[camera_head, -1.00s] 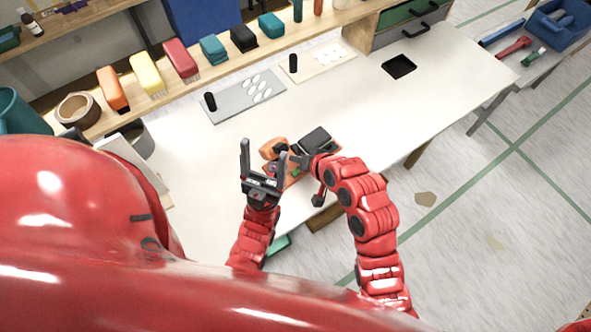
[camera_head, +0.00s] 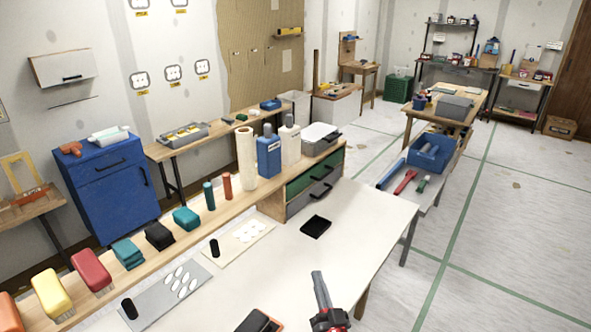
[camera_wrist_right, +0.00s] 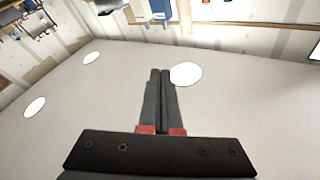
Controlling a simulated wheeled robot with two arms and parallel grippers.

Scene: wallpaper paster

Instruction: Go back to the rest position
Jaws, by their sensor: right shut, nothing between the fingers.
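My right gripper (camera_head: 320,288) stands upright over the front part of the white table (camera_head: 365,215) in the head view. Its fingers are together, with nothing between them. The right wrist view shows the same closed fingers (camera_wrist_right: 160,85) from behind, pointing away across a pale surface, with a white oval (camera_wrist_right: 186,74) just right of the tips. My left gripper is not in view.
A grey board with white ovals (camera_head: 150,300), a pale board (camera_head: 238,243) and a black tray (camera_head: 315,227) lie on the table. A dark object (camera_head: 258,322) is cut off at the bottom edge. Bottles (camera_head: 268,155) and drawers (camera_head: 320,180) stand behind. Open floor (camera_head: 500,240) lies right.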

